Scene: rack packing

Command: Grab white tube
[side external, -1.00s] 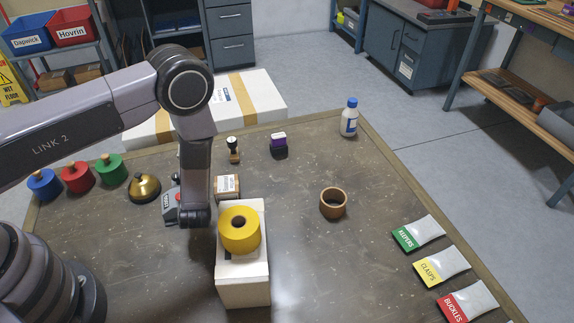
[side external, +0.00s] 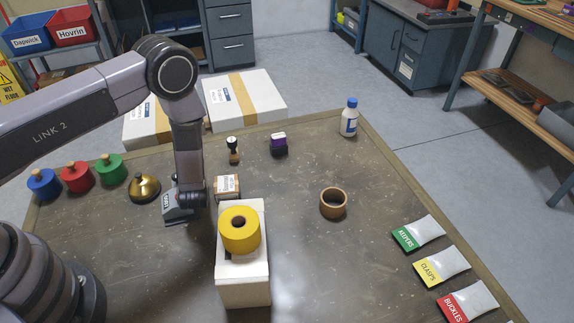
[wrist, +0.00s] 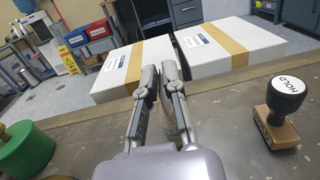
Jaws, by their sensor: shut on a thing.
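My gripper (wrist: 158,75) shows in the wrist view with its two fingers close together, pointing toward the table's far edge. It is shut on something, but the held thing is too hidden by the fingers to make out. In the side view my arm hides the gripper. I cannot pick out a white tube with certainty in either view. A white bottle with a blue cap (side external: 349,120) stands apart at the table's far right corner. A yellow ring (side external: 239,230) sits on a white block (side external: 243,290) near the front middle.
In the wrist view, a stamp (wrist: 275,128) stands right of my gripper and a green knobbed cylinder (wrist: 22,150) left. White boxes (wrist: 228,45) lie beyond the table edge. A brass bell (side external: 144,188) and wooden ring (side external: 333,204) are on the table; labelled pouches (side external: 440,268) lie right.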

